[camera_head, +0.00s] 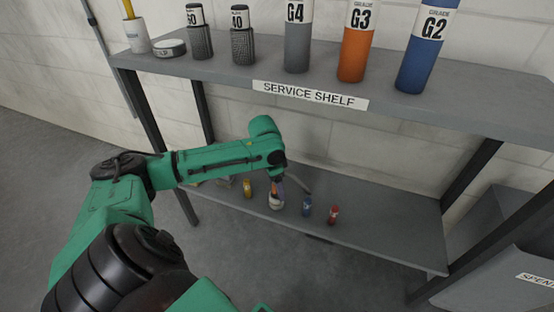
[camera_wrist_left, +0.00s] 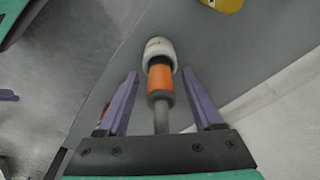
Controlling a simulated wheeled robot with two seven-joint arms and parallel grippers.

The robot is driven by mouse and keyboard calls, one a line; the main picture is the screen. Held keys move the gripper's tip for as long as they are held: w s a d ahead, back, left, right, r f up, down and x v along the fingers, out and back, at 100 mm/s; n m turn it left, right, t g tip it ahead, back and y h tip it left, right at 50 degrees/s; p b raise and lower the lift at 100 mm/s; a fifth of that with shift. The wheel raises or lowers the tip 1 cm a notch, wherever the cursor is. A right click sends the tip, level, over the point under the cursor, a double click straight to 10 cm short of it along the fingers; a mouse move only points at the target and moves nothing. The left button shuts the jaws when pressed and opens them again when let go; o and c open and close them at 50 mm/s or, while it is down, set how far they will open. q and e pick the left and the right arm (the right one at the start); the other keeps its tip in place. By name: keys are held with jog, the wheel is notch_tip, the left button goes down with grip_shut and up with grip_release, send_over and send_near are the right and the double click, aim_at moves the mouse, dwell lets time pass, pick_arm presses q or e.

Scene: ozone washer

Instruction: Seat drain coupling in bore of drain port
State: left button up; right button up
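An orange and grey cylindrical piece (camera_wrist_left: 160,78), which looks like the drain coupling, has its far end at the mouth of a white rounded part (camera_wrist_left: 158,47), probably the drain port. I cannot tell how deep it sits. In the head view the white part (camera_head: 276,203) is small on the lower shelf, below my left gripper (camera_head: 277,187). In the left wrist view the purple fingers of my left gripper (camera_wrist_left: 160,73) are apart, one on each side of the orange piece, with a visible gap on both sides. My right gripper is not in view.
On the lower shelf (camera_head: 385,232) stand a yellow piece (camera_head: 247,188), a blue piece (camera_head: 307,206) and a red piece (camera_head: 334,214). The upper service shelf (camera_head: 215,72) carries several bottles and jars above my arm. The lower shelf's right part is clear.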

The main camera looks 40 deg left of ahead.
pick_arm(q)
grip_shut()
jog(key=shift+r+p, duration=0.35)
jog(key=shift+r, duration=0.15)
notch_tip(320, 180, up, 6)
jog(key=p, duration=0.3)
jog(key=shift+p, duration=0.3)
pick_arm(e)
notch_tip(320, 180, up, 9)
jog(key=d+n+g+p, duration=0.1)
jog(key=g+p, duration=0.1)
jog(key=p, duration=0.2)
pick_arm(q)
jog(key=s+d+p, duration=0.2)
jog(key=s+d, duration=0.1)
jog(key=s, duration=0.5)
jog(key=s+d+p, duration=0.3)
jog(key=s, duration=0.6)
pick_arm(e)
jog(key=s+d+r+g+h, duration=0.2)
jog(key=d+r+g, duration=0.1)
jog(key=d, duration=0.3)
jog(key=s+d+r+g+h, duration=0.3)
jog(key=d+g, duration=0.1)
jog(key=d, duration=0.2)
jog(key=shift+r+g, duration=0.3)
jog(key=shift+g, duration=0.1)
